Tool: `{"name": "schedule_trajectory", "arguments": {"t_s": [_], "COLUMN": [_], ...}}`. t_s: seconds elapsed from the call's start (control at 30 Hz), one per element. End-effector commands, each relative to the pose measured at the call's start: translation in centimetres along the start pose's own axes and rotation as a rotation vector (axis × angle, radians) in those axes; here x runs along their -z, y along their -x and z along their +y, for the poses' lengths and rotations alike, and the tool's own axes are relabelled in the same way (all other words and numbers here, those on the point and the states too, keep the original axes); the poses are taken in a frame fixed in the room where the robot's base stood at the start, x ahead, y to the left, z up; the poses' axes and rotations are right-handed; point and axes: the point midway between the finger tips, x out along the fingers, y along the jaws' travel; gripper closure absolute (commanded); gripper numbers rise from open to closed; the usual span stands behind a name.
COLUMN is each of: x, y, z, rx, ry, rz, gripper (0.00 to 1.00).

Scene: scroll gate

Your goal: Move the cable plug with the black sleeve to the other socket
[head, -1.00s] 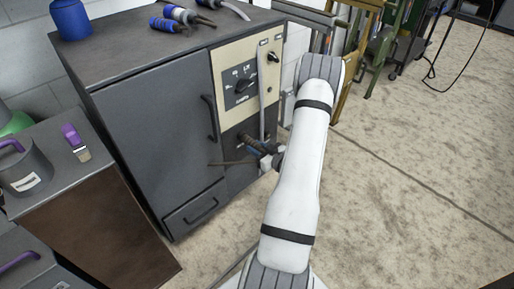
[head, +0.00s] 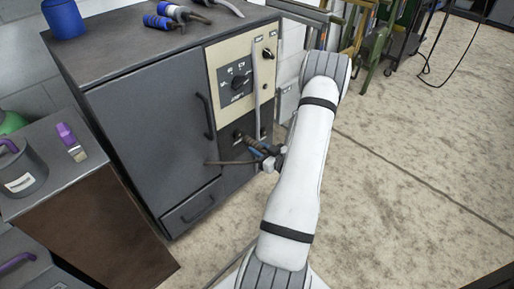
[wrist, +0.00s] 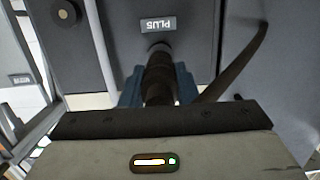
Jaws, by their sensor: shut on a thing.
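The plug with the black sleeve (wrist: 158,75) is between the blue fingers of my gripper (wrist: 158,88), which is shut on it. In the head view the plug (head: 254,145) and my gripper (head: 268,157) are at the cabinet's front right. The plug's dark cable (head: 228,162) sticks out left. A second label (wrist: 20,80) is at the left of the wrist view, too blurred to read.
The grey cabinet (head: 150,140) has a dial panel (head: 237,80) and a pale vertical strip (head: 257,90) in front of it. Blue-handled tools (head: 180,15) lie on top. A brown-sided box (head: 100,225) stands left.

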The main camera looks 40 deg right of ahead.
Motion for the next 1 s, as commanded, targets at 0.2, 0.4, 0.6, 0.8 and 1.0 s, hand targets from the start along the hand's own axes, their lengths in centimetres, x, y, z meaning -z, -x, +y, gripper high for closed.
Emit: {"name": "schedule_trajectory", "arguments": {"t_s": [0.2, 0.4, 0.6, 0.8, 1.0], "x": [-0.1, -0.2, -0.2, -0.2, -0.2], "y": [0.8, 1.4, 1.6, 1.6, 1.6], "z": [0.1, 0.0, 0.0, 0.0, 0.0], "rx": [-0.001, -0.001, 0.000, 0.000, -0.001], "ry": [0.000, 0.000, 0.000, 0.000, 0.000], "rz": [0.001, 0.001, 0.001, 0.001, 0.001], "gripper": [1.00, 1.00, 1.00, 1.00, 1.00]}}
